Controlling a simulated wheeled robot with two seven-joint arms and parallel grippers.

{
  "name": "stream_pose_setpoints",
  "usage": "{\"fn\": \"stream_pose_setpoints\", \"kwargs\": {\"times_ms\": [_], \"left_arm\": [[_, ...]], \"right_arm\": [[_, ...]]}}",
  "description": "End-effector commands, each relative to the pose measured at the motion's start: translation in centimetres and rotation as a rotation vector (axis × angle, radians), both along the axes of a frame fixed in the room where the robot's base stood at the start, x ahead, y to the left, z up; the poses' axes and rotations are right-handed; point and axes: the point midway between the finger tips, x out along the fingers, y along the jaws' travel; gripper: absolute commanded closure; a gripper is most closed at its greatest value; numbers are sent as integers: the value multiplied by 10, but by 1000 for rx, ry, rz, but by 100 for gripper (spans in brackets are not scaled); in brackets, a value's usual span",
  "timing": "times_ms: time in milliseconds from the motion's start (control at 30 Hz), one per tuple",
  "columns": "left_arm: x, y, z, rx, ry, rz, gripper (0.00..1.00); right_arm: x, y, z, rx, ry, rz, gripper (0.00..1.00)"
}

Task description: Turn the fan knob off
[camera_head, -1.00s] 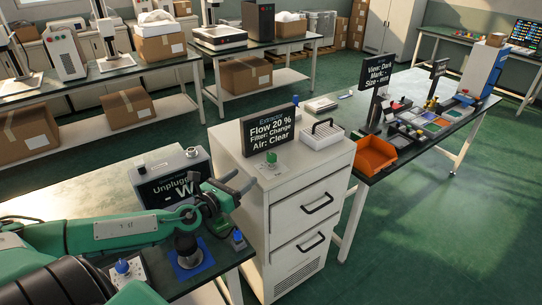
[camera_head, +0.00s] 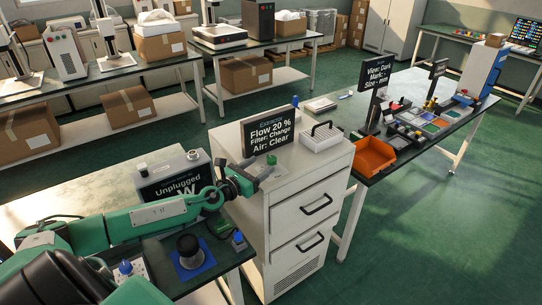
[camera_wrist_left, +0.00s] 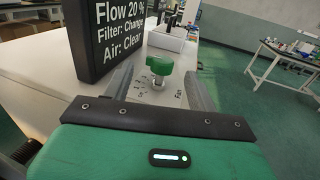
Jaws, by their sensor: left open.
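The green fan knob (camera_head: 271,159) stands on a small plate on top of the white drawer cabinet (camera_head: 290,185), in front of the black display reading "Flow 20 %" (camera_head: 268,134). In the left wrist view the knob (camera_wrist_left: 159,66) sits upright on its plate with printed marks around it. My left gripper (camera_head: 262,172) is just to the near side of the knob. Its two fingers are apart in the left wrist view (camera_wrist_left: 160,88), with the knob beyond and between them. I see no contact with the knob. My right gripper is not in view.
A white tray with a handle (camera_head: 321,137) stands right of the display. A grey box marked "Unplugged" (camera_head: 171,181) is on the bench at left. An orange bin (camera_head: 374,156) sits on the table to the right. Open green floor (camera_head: 440,220) lies beyond the cabinet.

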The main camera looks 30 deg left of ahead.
Motion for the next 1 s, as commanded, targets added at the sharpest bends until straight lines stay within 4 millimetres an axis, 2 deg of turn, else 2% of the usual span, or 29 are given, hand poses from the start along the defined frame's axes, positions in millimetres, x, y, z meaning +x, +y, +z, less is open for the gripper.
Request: {"fn": "stream_pose_setpoints", "kwargs": {"times_ms": [200, 400, 600, 867, 1000], "left_arm": [[30, -4, 3, -1, -3, 1, 42], [51, -7, 2, -1, -2, 1, 42], [60, -9, 0, -1, 0, -1, 42], [61, -9, 0, -1, 0, -1, 42], [61, -8, 0, -1, 0, -1, 65]], "right_arm": [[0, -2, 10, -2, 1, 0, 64], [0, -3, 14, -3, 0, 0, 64], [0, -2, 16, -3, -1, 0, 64], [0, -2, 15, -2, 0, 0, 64], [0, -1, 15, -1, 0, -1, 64]]}}
